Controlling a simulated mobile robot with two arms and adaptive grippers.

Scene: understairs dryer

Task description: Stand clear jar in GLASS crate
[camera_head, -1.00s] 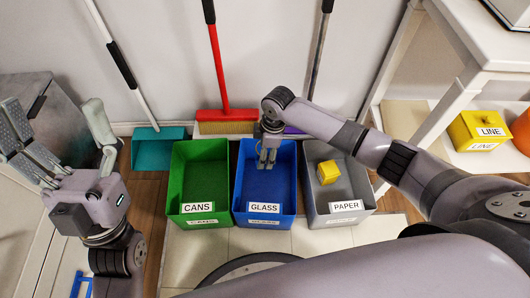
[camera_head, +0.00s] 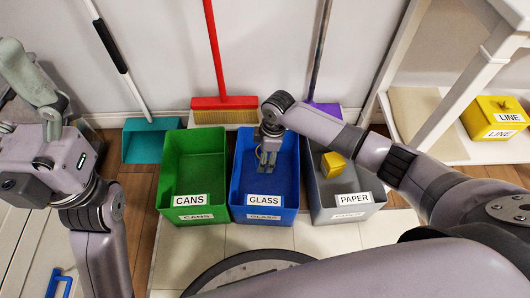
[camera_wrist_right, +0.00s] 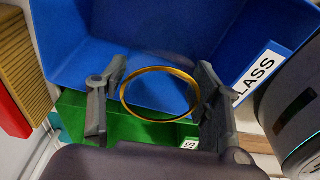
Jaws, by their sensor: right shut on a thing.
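The clear jar shows in the right wrist view mainly as a gold rim (camera_wrist_right: 158,69), between the two fingers of my right gripper (camera_wrist_right: 158,100). Its glass is see-through and hard to make out. In the head view my right gripper (camera_head: 267,158) points down over the inside of the blue GLASS crate (camera_head: 264,212). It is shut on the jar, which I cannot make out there. Whether the jar touches the crate floor cannot be told. My left gripper (camera_head: 28,95) is at the left edge, away from the crates, with fingers apart and partly cut off.
A green CANS crate (camera_head: 186,213) stands left of GLASS, and a grey PAPER crate (camera_head: 350,213) holding a yellow object (camera_head: 332,164) stands right. Behind are a teal dustpan (camera_head: 150,142) and red broom (camera_head: 224,103). A yellow LINE box (camera_head: 495,118) sits far right.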

